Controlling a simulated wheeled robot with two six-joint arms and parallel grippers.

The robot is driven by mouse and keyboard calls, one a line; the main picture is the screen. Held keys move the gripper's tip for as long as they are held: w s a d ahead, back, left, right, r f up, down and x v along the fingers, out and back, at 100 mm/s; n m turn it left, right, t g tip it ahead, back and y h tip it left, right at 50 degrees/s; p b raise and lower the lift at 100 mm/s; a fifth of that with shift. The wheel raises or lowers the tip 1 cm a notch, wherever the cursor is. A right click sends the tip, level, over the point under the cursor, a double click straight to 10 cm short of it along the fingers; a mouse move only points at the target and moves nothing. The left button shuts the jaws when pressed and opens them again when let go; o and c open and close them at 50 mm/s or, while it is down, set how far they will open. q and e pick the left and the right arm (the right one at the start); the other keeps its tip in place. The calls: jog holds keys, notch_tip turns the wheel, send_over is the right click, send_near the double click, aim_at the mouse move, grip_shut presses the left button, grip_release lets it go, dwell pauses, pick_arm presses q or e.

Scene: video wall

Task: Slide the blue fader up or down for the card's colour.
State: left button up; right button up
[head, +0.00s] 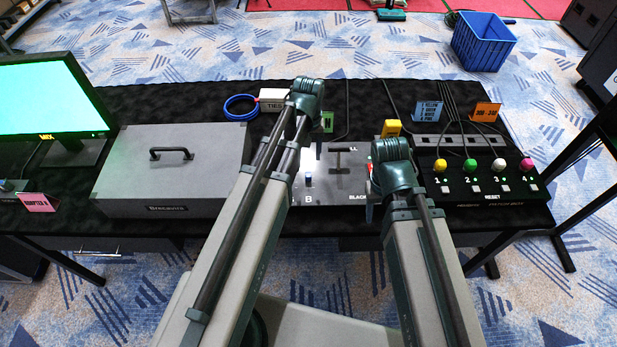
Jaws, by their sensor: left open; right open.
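The grey panel (330,186) stands mid-table with a dark T-shaped handle (340,158) on it. A small blue fader knob (308,179) is at the panel's left, above a letter B. A green card (327,122) stands behind the panel, partly hidden by my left arm. My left gripper (305,92) is above the table behind the panel, its fingers mostly hidden. My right gripper (373,196) is at the panel's right side, largely hidden under my arm. Both are open, and I see nothing held.
A grey box (170,180) with a handle is left of the panel, beside a green-lit monitor (50,100). A button box (485,180) with coloured knobs is right. A blue card (427,111), orange card (486,112) and blue cable coil (240,106) are behind.

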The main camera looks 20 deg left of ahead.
aim_at(308, 174)
pick_arm(q)
notch_tip(308, 174, down, 10)
jog(key=b, duration=0.8)
jog(key=shift+r+b, duration=0.15)
jog(key=shift+b, duration=0.15)
grip_shut()
dwell(0.7)
